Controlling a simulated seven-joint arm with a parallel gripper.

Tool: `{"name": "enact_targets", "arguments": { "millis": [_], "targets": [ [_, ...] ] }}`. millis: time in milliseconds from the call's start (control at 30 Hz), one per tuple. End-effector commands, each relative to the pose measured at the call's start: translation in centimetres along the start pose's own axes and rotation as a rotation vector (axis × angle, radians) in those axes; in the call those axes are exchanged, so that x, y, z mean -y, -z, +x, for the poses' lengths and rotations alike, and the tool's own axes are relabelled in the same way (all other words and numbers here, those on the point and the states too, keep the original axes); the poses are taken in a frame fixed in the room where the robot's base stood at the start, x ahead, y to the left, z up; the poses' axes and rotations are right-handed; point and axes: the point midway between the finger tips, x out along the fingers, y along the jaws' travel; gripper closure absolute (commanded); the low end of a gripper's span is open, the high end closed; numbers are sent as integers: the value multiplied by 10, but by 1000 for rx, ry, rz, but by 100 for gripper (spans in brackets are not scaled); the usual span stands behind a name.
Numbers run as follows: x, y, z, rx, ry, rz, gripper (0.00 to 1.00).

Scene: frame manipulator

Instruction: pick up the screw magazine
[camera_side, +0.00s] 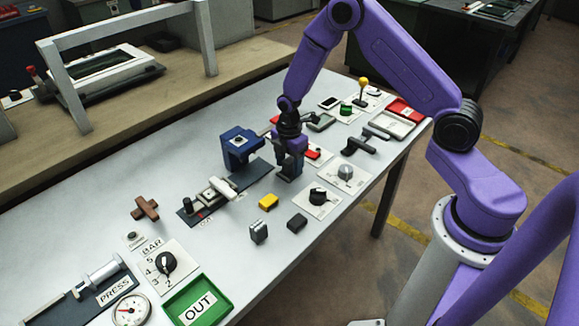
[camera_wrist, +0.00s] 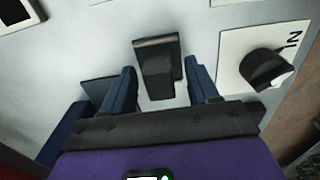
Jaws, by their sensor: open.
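My gripper (camera_side: 289,172) is over the middle of the grey table in the side view, pointing down. In the wrist view its two blue fingers (camera_wrist: 166,82) are open. A dark grey, stepped block (camera_wrist: 157,68), which looks like the screw magazine, stands between and just beyond the fingers. A gap shows on each side of it, so the fingers are not closed on it. In the side view the block is largely hidden by my gripper. I cannot tell how far down the fingertips reach beside it.
A blue press-like stand (camera_side: 240,148) is close left.

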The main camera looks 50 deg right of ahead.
Motion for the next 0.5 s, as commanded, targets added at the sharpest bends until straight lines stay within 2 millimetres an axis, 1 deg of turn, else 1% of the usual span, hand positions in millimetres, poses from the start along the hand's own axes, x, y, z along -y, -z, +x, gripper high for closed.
{"name": "enact_targets", "arguments": {
  "millis": [33,100,367,400,467,500],
  "targets": [
    [0,0,5,0,2,1,40],
    [0,0,8,0,1,1,40],
    [0,0,9,0,-1,1,40],
    [0,0,9,0,0,1,53],
    [0,0,9,0,0,1,73],
    [0,0,9,0,0,1,86]
  ]
}}
